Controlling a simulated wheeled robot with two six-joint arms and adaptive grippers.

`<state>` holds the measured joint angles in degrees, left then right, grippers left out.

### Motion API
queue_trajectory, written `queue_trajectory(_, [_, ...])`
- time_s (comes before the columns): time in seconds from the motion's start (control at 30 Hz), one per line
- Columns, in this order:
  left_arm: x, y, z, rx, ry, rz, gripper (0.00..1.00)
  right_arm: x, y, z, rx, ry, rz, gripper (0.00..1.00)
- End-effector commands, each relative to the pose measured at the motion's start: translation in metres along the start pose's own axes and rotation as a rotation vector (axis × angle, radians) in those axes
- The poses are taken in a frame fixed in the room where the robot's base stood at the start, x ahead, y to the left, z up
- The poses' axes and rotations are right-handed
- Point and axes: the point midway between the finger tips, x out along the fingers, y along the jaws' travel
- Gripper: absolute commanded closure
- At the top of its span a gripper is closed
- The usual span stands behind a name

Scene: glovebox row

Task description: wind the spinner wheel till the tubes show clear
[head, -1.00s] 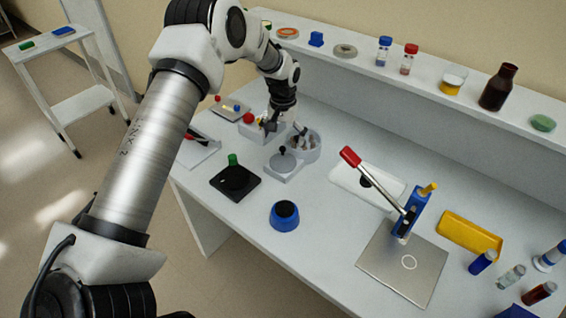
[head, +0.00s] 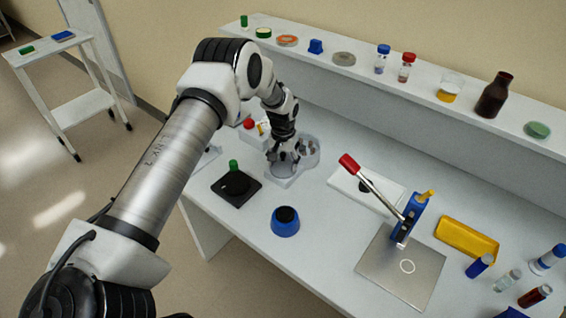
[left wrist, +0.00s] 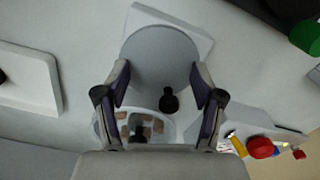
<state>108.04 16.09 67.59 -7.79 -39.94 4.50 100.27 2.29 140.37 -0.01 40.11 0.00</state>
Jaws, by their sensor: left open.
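The spinner (head: 311,163) stands on the bench, with a round grey tube bowl at its back. In the left wrist view its wheel (left wrist: 155,50) is a flat grey disc with a black knob (left wrist: 168,101) near the rim. Part of the tube bowl (left wrist: 157,120) shows below, with several brownish tubes (left wrist: 145,129); I cannot tell whether they are clear. My left gripper (head: 284,166) is over the wheel, pointing down. In the left wrist view its open fingers (left wrist: 162,80) lie either side of the knob, apart from it. My right gripper is out of view.
A black plate with a green knob (head: 234,167) and a blue round pot (head: 285,221) stand in front. A red button (head: 249,124) is behind left. A blue press with a red-handled lever (head: 365,175) is to the right. Bare bench lies between pot and press.

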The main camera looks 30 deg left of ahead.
Motion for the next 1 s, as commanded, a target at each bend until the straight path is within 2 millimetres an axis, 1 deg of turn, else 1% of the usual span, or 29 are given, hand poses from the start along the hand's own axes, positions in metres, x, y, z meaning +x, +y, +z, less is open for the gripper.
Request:
queue_trajectory(0.03, [0.0024, 0.0005, 0.001, -0.002, -0.002, 0.001, 0.74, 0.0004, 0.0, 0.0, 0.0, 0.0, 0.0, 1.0])
queue_trajectory(0.07, [0.0026, 0.0005, 0.0012, -0.002, -0.002, 0.001, 0.83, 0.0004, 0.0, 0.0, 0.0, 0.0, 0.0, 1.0])
queue_trajectory(0.1, [0.003, 0.0006, 0.0015, -0.002, -0.003, 0.002, 0.96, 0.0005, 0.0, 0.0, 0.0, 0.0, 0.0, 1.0])
queue_trajectory(0.13, [0.0033, 0.0007, 0.0017, -0.002, -0.003, 0.002, 1.0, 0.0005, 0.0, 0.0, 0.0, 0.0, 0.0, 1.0])
queue_trajectory(1.0, [0.0074, 0.0011, 0.0038, -0.001, -0.008, 0.001, 1.0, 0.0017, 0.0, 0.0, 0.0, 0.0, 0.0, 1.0])
